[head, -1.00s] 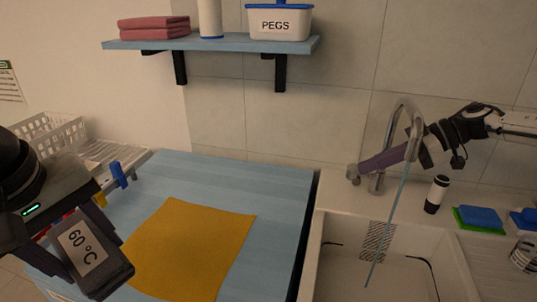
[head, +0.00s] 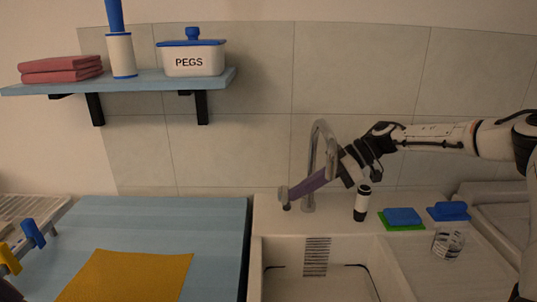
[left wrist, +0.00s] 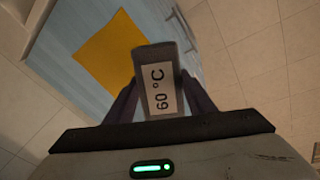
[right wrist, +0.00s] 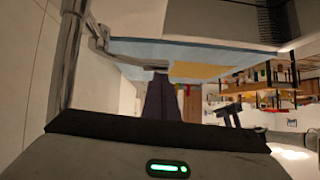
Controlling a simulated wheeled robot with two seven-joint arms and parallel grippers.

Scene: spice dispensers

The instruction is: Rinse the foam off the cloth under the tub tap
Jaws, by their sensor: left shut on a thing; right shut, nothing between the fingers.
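The yellow-orange cloth (head: 125,276) lies flat on the blue worktop left of the tub; no foam shows on it. It also shows in the left wrist view (left wrist: 105,48) and right wrist view (right wrist: 200,70). The tap (head: 313,160) arches over the back of the white tub (head: 256,280); no water stream shows. My left gripper (left wrist: 158,85), outside the head view, is shut on a dark block (left wrist: 156,58) labelled 60 °C.
A dark bottle with white bands (head: 361,204), a blue-green sponge (head: 402,218), a blue brush-like item (head: 448,211) and a glass (head: 447,244) stand right of the tap. A shelf (head: 150,80) holds a PEGS box (head: 194,62). Clothes pegs (head: 33,233) stand at far left.

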